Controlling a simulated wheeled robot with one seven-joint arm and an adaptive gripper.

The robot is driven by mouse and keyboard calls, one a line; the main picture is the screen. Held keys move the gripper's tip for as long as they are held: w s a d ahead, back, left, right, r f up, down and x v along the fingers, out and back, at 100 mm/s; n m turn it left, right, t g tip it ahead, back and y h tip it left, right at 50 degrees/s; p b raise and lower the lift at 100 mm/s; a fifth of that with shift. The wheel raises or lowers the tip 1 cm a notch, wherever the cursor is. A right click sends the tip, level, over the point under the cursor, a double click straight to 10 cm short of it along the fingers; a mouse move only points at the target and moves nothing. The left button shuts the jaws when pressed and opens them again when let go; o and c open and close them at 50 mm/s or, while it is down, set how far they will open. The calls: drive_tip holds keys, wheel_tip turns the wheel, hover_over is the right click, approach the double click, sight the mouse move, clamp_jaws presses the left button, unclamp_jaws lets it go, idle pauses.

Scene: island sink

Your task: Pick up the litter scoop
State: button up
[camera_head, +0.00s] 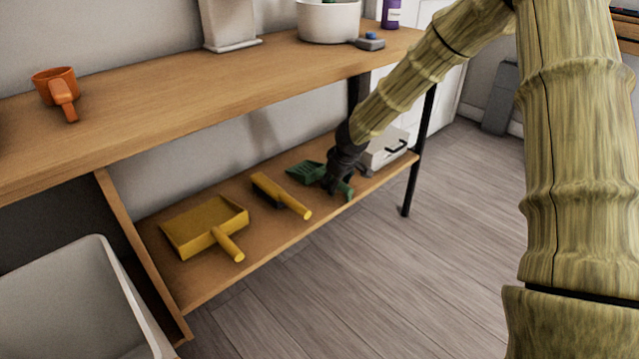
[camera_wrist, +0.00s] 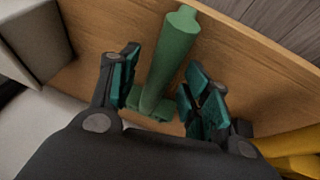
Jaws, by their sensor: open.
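The green litter scoop (camera_head: 304,172) lies on the lower wooden shelf (camera_head: 330,204), its slotted head toward the wall and its handle toward the front edge. My gripper (camera_head: 342,180) is over the scoop and hides part of it in the head view. In the wrist view the green handle (camera_wrist: 173,55) runs between the two open fingers of my gripper (camera_wrist: 158,88). There is a gap between the handle and the finger pads on the right. Most of the scoop's head is hidden behind my gripper in the wrist view.
A yellow brush (camera_head: 280,196) and a yellow dustpan (camera_head: 206,228) lie left of the scoop. A white box (camera_head: 384,150) with a dark handle stands close on its right. The wooden tabletop (camera_head: 200,99) is above the shelf, and a black leg (camera_head: 420,150) stands at the right end.

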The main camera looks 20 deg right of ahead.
drive_tip(key=shift+w+f, duration=0.1)
drive_tip(key=shift+f, duration=0.15)
drive_tip(key=shift+r, duration=0.1)
drive_tip(key=c, duration=1.1)
drive_tip(key=shift+o, duration=0.2)
drive_tip(key=shift+r, duration=0.1)
